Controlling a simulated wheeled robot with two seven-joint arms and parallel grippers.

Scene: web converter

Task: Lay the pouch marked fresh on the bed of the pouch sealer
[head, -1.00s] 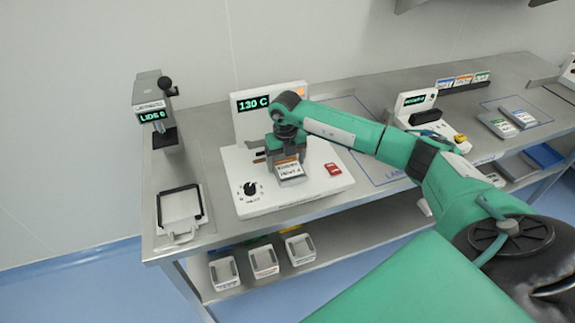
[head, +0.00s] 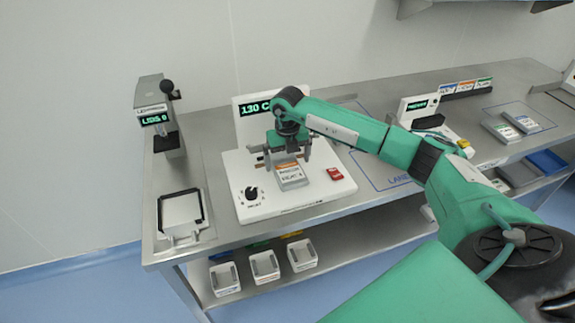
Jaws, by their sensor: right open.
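The pouch sealer (head: 236,198) is the white machine with a dial, a red button and a display reading 130 C. A small pouch (head: 292,178) with an orange stripe and pale label lies at the front of its bed; its print is too small to read surely. My right gripper (head: 287,163) is open just behind and above the pouch, its fingers spread wide, and it hides part of the bed. I cannot tell whether a finger still touches the pouch. My left gripper is out of view.
A lidding press (head: 152,118) and a square frame (head: 181,213) stand left of the sealer. Several trays (head: 265,265) sit on the lower shelf. A second machine (head: 417,108) and grey pouches (head: 501,130) are to the right. A marked table area lies under my right arm.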

